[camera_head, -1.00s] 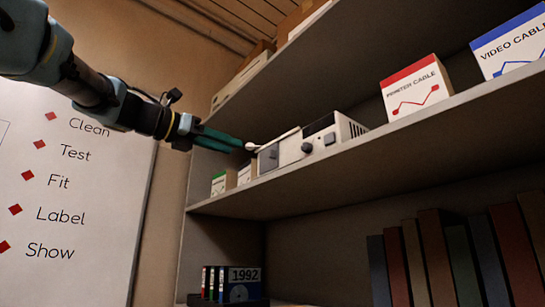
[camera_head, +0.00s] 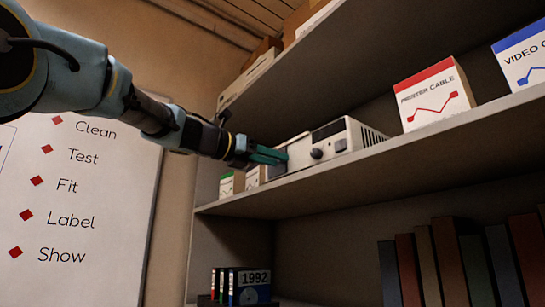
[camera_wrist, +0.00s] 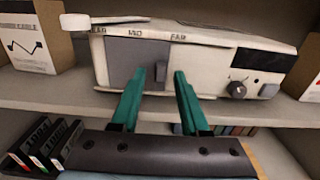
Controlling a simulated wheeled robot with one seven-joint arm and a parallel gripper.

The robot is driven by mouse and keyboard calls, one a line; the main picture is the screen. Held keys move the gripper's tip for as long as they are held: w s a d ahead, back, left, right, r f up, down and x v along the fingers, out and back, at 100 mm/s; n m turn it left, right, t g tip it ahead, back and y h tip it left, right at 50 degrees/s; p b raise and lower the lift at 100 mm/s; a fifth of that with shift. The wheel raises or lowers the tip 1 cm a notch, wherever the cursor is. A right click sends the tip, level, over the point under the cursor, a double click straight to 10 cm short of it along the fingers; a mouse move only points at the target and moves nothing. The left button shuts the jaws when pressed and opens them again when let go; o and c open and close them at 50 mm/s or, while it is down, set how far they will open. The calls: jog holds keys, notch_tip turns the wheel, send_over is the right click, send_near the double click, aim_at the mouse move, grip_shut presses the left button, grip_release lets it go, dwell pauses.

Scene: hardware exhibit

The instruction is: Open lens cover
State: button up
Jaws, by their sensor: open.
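A cream projector-like device (camera_head: 325,148) stands on the shelf; it also shows in the wrist view (camera_wrist: 205,68). On the left of its front is a grey square panel (camera_wrist: 124,62), which looks like the lens cover, with a small upright grey tab (camera_wrist: 161,71) at its right. My gripper (camera_wrist: 159,74) is open in front of the panel. Its green fingertips are on either side of the tab in the picture; I cannot tell whether they touch it. In the head view, my gripper (camera_head: 284,155) hides most of the panel.
The shelf edge (camera_head: 400,140) runs below.

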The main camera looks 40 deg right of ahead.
jog(key=shift+c, duration=0.2)
grip_shut()
dwell(1.1)
